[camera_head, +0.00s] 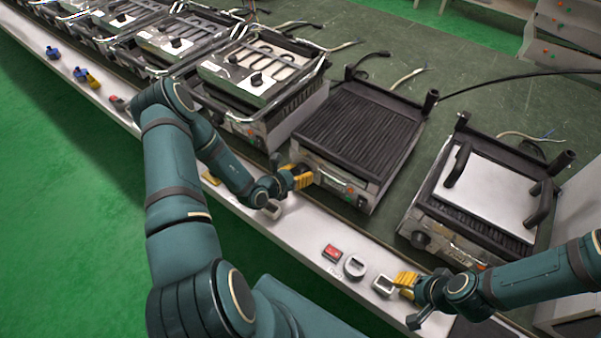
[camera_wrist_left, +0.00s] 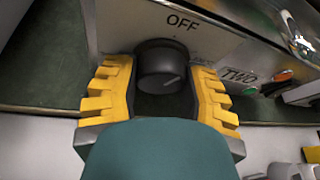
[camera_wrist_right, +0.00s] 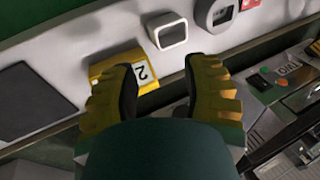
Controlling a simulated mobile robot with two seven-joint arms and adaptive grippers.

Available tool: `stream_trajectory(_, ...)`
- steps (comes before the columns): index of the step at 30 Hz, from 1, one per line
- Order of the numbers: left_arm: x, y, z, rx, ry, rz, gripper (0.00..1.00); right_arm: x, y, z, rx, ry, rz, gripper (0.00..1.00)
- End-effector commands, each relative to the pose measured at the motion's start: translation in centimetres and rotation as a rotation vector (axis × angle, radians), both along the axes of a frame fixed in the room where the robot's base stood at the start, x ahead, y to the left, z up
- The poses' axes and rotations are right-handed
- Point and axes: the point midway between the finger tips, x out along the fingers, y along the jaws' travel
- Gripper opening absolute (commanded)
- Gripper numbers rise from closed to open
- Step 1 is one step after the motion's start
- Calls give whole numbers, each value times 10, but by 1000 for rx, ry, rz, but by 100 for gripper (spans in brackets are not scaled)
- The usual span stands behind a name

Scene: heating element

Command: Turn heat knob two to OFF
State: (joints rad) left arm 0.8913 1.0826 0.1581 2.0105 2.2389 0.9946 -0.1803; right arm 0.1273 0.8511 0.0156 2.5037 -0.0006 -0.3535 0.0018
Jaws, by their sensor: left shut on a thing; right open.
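Heat knob two (camera_wrist_left: 162,66) is a round black knob on a metal front panel, below a printed OFF. Its pale pointer line points to the right and slightly up, away from OFF. The label TWO (camera_wrist_left: 240,76) is on the panel to its right. My left gripper (camera_wrist_left: 163,98) has its yellow fingers on both sides of the knob and is shut on it. In the head view my left gripper (camera_head: 297,177) is at the front left of the black ribbed grill (camera_head: 355,128) and hides the knob. My right gripper (camera_head: 408,284) is open over the front ledge; it also shows in the right wrist view (camera_wrist_right: 162,88).
A yellow block marked 2 (camera_wrist_right: 125,68) lies below my right gripper, apparently not held. A white square frame (camera_head: 384,284), a round grey piece (camera_head: 354,267) and a red piece (camera_head: 332,252) lie on the ledge. Another grill (camera_head: 490,192) stands to the right.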

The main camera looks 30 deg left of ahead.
Motion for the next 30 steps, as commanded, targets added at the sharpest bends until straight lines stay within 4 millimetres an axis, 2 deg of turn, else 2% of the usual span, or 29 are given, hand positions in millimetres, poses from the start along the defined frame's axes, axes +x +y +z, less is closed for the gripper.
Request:
stream_trajectory(15, 1, 0, -1, -315, 23, 0, 10, 0, 0, 0, 0, 1, 0, 47)
stream_trajectory(30, 1, -1, 0, -379, 27, -1, 10, 0, 0, -1, 0, 0, 0, 47)
